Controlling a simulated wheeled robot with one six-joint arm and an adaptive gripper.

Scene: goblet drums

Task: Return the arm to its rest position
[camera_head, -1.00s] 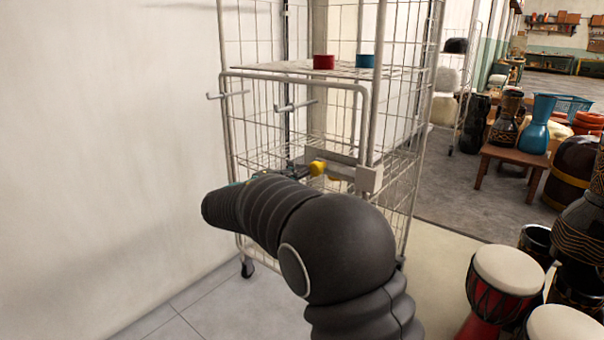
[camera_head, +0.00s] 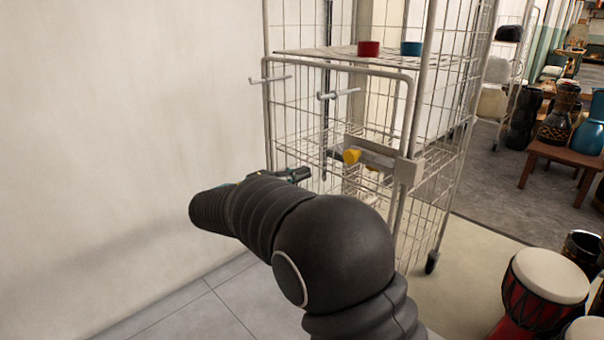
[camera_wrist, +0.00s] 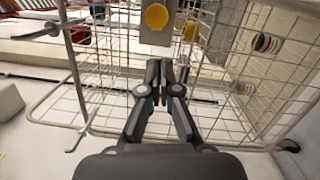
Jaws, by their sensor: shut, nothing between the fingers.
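My arm, black and ribbed, reaches forward and left across the middle of the head view. My gripper (camera_wrist: 166,72) shows in the wrist view with its fingertips together and nothing between them. In the head view only a small part of it (camera_head: 296,174) shows beyond the arm, at the left side of the wire cage trolley (camera_head: 408,82). In the wrist view the trolley's wire mesh lies beyond the fingers. I cannot tell how far the fingertips are from it.
A grey latch with a yellow knob (camera_head: 352,156) is on the trolley's front. A red cup (camera_head: 368,48) and a blue cup (camera_head: 411,48) stand on its upper shelf. A plain wall (camera_head: 120,120) is at left. A red drum (camera_head: 540,295) stands at lower right.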

